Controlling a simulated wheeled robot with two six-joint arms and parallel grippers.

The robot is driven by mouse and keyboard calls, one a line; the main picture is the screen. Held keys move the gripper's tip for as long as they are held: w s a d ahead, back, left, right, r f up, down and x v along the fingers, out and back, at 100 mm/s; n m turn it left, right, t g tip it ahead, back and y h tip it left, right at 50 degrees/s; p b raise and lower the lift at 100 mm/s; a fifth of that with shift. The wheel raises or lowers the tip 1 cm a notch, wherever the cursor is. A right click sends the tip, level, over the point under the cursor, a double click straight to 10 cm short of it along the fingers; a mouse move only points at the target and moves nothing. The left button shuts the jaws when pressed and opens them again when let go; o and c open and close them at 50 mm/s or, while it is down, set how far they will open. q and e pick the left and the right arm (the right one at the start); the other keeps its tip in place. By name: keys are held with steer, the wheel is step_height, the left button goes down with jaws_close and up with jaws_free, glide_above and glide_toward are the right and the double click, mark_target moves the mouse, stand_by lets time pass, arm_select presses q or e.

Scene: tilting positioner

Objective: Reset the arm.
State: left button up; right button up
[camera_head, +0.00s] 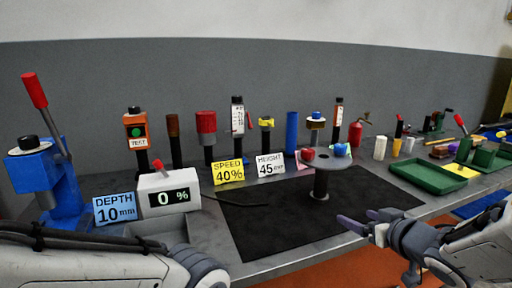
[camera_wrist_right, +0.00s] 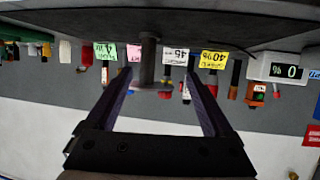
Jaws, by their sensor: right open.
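My right gripper (camera_head: 356,218) is open and empty, in front of the bench's dark mat and below the round-topped stand in the head view. In the right wrist view its two long fingers reach forward with a gap between them (camera_wrist_right: 158,76). My left arm crosses the lower left of the head view; its gripper is out of view. The grey stand (camera_head: 321,184) has a flat round top carrying a red piece (camera_head: 307,154) and a blue piece (camera_head: 341,149). In the right wrist view, upside down, its column (camera_wrist_right: 147,58) shows beyond and between the fingers, apart from them.
A blue lever press (camera_head: 62,190) and a display box reading 0 % (camera_head: 168,193) stand at left. Several upright tools and the speed card (camera_head: 228,172) and height card (camera_head: 270,165) line the back. A green tray (camera_head: 428,176) lies right. The dark mat (camera_head: 270,228) is mostly clear.

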steer(key=s+a+f+n+g+h, duration=0.2)
steer(key=s+a+f+g, duration=0.55)
steer(key=s+a, duration=0.4)
steer(key=s+a+f+n+g, duration=0.1)
steer(key=s+a+n+g, duration=0.2)
steer(key=s, duration=0.5)
steer(key=s+a+f+g, duration=0.1)
steer(key=s+a+g, duration=0.2)
steer(key=s+a, duration=0.3)
step_height(320, 180, up, 14)
steer(key=d+p, duration=0.1)
steer(key=p, duration=1.4)
steer(key=shift+s+r, duration=0.15)
steer(key=shift+s, duration=0.1)
